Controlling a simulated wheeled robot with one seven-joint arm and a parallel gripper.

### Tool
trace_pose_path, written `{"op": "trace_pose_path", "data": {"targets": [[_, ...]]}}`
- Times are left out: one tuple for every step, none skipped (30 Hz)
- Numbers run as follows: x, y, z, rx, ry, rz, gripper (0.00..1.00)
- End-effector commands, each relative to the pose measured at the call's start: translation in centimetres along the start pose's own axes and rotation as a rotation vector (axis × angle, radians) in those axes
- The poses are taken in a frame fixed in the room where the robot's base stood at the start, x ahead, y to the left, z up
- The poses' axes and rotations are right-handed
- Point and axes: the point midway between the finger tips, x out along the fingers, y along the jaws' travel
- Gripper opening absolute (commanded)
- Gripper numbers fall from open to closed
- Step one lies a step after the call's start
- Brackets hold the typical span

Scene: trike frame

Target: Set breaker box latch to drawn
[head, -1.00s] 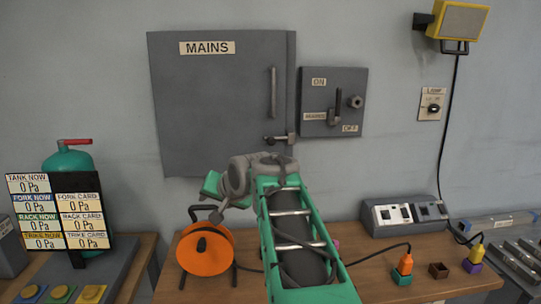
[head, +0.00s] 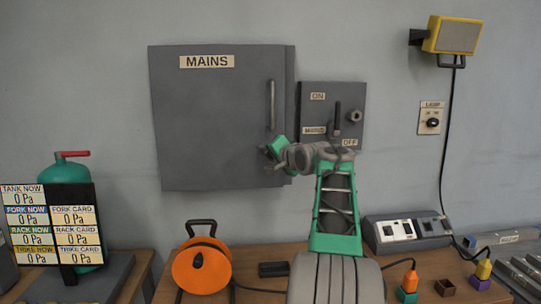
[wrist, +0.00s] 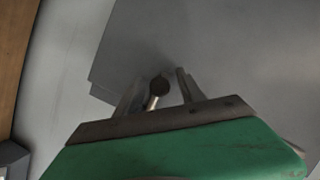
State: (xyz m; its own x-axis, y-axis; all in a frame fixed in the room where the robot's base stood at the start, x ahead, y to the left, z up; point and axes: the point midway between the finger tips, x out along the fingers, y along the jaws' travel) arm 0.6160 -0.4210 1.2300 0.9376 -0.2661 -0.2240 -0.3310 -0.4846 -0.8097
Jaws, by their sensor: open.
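The grey breaker box (head: 205,120), marked MAINS, hangs on the wall with its door closed. Its latch shows in the wrist view as a dark round knob (wrist: 160,84) on a short pale metal stem. In the head view my gripper (head: 266,151) is at the lower right of the door and covers the latch. In the wrist view my gripper (wrist: 158,80) is open, with one finger on each side of the knob. The fingers appear apart from the knob. How far the latch is drawn cannot be told.
A vertical door handle (head: 271,105) stands just above my gripper. A switch box (head: 333,105) with a lever and knob is close on the right. Below is a wooden bench with an orange cable reel (head: 202,266) and a grey socket unit (head: 408,232).

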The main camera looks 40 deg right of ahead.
Motion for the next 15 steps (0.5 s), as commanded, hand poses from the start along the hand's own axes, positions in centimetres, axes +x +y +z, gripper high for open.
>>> {"op": "trace_pose_path", "data": {"targets": [[-0.02,0.01,0.01,0.0,0.0,0.0,0.46],[-0.02,0.02,0.02,0.0,0.0,0.0,0.46],[-0.02,0.02,0.02,0.0,0.0,0.0,0.45],[-0.02,0.02,0.02,0.0,0.0,0.0,0.43],[-0.03,0.03,0.03,0.0,0.0,0.0,0.4],[-0.03,0.03,0.03,0.0,0.0,0.0,0.37],[-0.03,0.03,0.03,0.0,0.0,0.0,0.35],[-0.03,0.03,0.03,0.0,0.0,0.001,0.32],[-0.03,0.03,0.04,0.0,0.0,0.001,0.29],[-0.03,0.03,0.04,0.0,0.0,0.001,0.26],[-0.03,0.03,0.04,0.0,-0.001,0.001,0.24],[-0.04,0.04,0.04,0.0,0.0,0.001,0.21],[-0.03,0.05,0.04,0.0,-0.001,0.001,0.18],[-0.03,0.05,0.05,0.0,-0.001,0.001,0.16],[-0.03,0.05,0.05,0.0,-0.001,0.001,0.12]]}}
